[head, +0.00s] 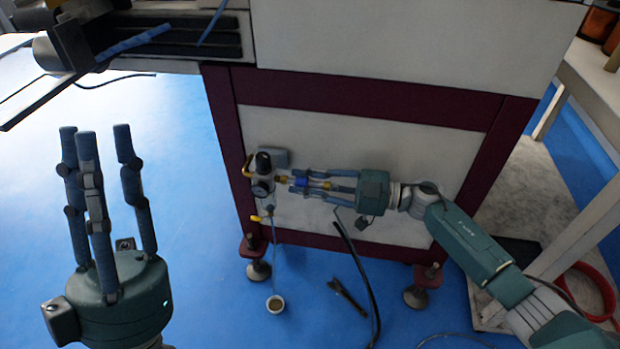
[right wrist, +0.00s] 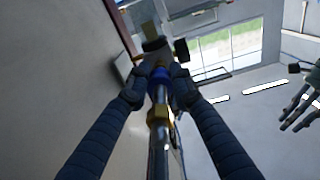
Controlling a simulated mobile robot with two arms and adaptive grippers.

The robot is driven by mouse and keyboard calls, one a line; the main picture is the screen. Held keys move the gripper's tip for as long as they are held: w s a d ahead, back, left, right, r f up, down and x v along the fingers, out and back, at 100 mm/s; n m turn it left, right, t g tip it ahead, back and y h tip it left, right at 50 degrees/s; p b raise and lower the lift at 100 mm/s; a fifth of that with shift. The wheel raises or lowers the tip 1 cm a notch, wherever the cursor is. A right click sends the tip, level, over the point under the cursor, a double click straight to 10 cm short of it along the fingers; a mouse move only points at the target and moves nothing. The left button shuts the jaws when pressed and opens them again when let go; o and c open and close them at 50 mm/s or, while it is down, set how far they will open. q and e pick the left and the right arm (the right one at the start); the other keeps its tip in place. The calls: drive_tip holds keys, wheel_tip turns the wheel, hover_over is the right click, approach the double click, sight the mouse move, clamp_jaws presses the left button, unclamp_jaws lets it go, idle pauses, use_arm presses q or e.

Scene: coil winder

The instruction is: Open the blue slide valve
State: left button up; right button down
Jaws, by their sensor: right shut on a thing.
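The blue slide valve (head: 301,182) sits on a brass-fitted air line beside the regulator and gauge (head: 262,178), in front of the machine's pale lower panel. My right gripper (head: 297,181) reaches in from the right with its fingers around the valve. In the right wrist view the valve's blue sleeve (right wrist: 160,82) lies between the fingertips, with a brass fitting nearer the camera. My right gripper is shut on the sleeve. The fingers hide part of it in the head view. My left gripper (head: 98,135) points upward at the left, its fingers spread and empty.
The machine's dark red frame (head: 360,100) surrounds the panel. A dark hose (head: 358,265) hangs beneath my right gripper. A wooden-legged bench (head: 590,225) stands at the right.

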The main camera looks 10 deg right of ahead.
drive_tip(key=shift+f, duration=0.1)
drive_tip(key=c, duration=1.7)
unclamp_jaws()
drive_tip(key=shift+a, duration=0.1)
drive_tip(key=shift+c, duration=0.2)
drive_tip(key=shift+o, duration=1.3)
drive_tip(key=shift+w+a, duration=0.1)
drive_tip(key=v, duration=1.2)
